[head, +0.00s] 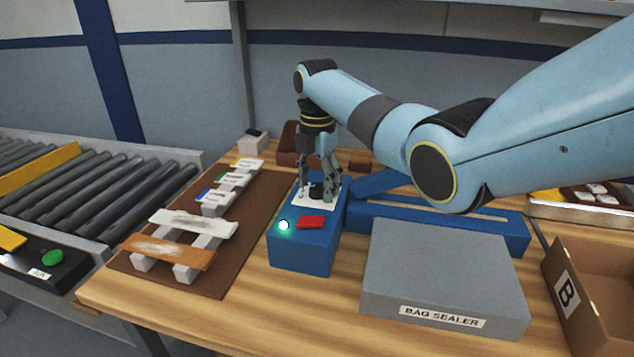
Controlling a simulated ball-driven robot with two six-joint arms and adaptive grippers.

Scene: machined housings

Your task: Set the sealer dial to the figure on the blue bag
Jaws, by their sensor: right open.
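The dial (316,193) is a small dark knob on a white plate on top of a blue control box (302,252). My right gripper (321,190) points down over the dial with its fingers open around the knob; I cannot tell whether they touch it. The fingers hide much of the dial and its scale, so its setting is not readable. A small white piece with a blue edge (208,196) lies in the row on the brown mat; I cannot tell whether it is the blue bag, and no figure on it is readable. My left gripper is not in view.
A grey block labelled BAG SEALER (445,270) stands right of the control box, before a long blue bar unit (440,220). The box top has a red button (311,222) and a lit green lamp (284,225). A brown mat (210,282) lies left; an open carton (590,300) stands right.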

